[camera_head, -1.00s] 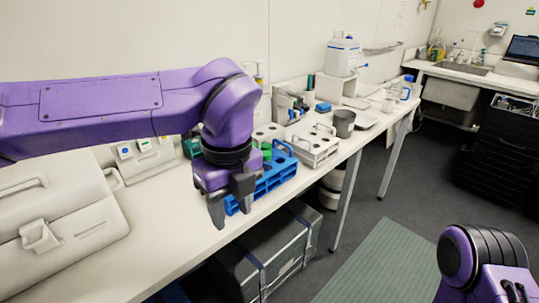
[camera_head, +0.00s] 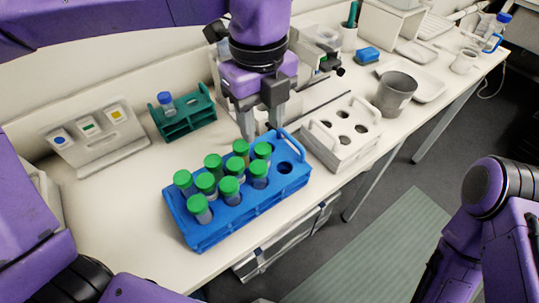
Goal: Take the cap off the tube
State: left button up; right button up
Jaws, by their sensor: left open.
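Several green-capped tubes (camera_head: 229,187) stand upright in a blue rack (camera_head: 222,234) on the white bench. At least one hole at the rack's right end is empty. A single blue-capped tube (camera_head: 166,102) stands in a small green rack (camera_head: 186,121) further back. My left gripper (camera_head: 262,130) points down with its fingers apart, just behind the blue rack's right half. Nothing shows between its fingers. My right arm shows at the lower right, but its gripper's fingertips are not visible.
A white rack (camera_head: 343,148) with empty holes stands right of the blue rack, and a grey beaker (camera_head: 396,92) stands beyond it. A panel with coloured labels (camera_head: 95,141) stands at the left. Bare bench shows left of the blue rack.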

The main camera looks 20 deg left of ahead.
aim_at(258, 167)
pick_arm(q)
jog(key=s+f, duration=0.2)
jog(key=shift+f, duration=0.4)
jog(key=f, duration=0.2)
jog(key=f+p, duration=0.1)
jog(key=f, duration=0.3)
jog(key=shift+w+a+f+p, duration=0.15)
jog(key=shift+w+a+p, duration=0.1)
jog(key=shift+w+p, duration=0.15)
jog(key=shift+s, duration=0.3)
jog(key=shift+s+r, duration=0.25)
jog(key=shift+c, duration=0.9)
jog(key=c, duration=0.5)
jog(key=shift+w+f, duration=0.1)
jog(key=shift+w, duration=0.1)
grip_shut()
pick_arm(e)
jog(key=shift+s+r, duration=1)
jog(key=shift+s, duration=0.15)
